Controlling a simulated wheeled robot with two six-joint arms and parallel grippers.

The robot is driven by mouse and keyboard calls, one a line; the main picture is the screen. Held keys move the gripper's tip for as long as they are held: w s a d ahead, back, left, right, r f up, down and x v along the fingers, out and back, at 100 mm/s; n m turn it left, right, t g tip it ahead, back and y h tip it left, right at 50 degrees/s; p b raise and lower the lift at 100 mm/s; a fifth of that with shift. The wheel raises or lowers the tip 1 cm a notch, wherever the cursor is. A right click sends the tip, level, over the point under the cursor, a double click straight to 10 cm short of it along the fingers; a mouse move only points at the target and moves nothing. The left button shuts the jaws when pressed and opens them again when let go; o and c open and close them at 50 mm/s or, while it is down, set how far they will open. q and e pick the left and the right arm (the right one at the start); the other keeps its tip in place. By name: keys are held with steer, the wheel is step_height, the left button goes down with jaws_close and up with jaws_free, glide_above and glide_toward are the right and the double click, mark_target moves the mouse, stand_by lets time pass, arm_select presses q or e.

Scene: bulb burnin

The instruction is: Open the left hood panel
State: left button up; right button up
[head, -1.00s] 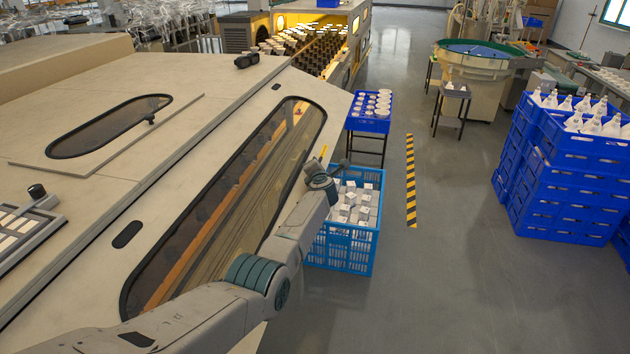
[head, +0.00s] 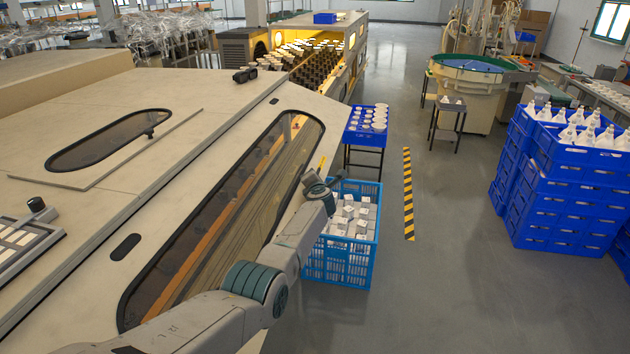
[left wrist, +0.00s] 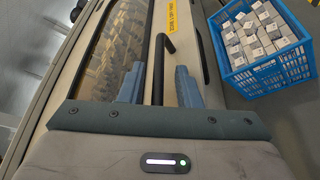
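The hood panel (head: 122,281) slopes down toward me with a long dark window (head: 225,215) in it. My left arm reaches across its lower side. My left gripper (head: 325,180) is by the panel's outer edge, near a yellow label, and its fingertips are too small to read there. In the left wrist view the two blue fingers (left wrist: 158,86) are apart. A dark bar handle (left wrist: 159,62) with a bent end runs between them, beside the yellow label (left wrist: 186,28). I cannot tell whether either finger touches it. My right gripper is not in view.
A light-blue crate (head: 312,262) of white boxes stands on the floor just beyond my left gripper. A blue tray (head: 366,139) of white pieces sits on a stand behind it. Stacked blue crates (head: 555,205) stand at right. The floor between is clear.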

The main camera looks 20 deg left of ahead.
arm_select(q)
steer(key=shift+s+d+p, duration=0.1)
steer(key=shift+s+p, duration=0.05)
steer(key=shift+p, duration=0.2)
steer(key=p+v, duration=0.2)
steer(key=p, duration=0.1)
steer(key=shift+s+d+r, duration=0.1)
steer(key=shift+s+r, duration=0.15)
steer(key=shift+s, duration=0.05)
steer(key=p+v, duration=0.1)
steer(key=v, duration=0.7)
steer(key=shift+f+p, duration=0.2)
steer(key=shift+p, duration=0.2)
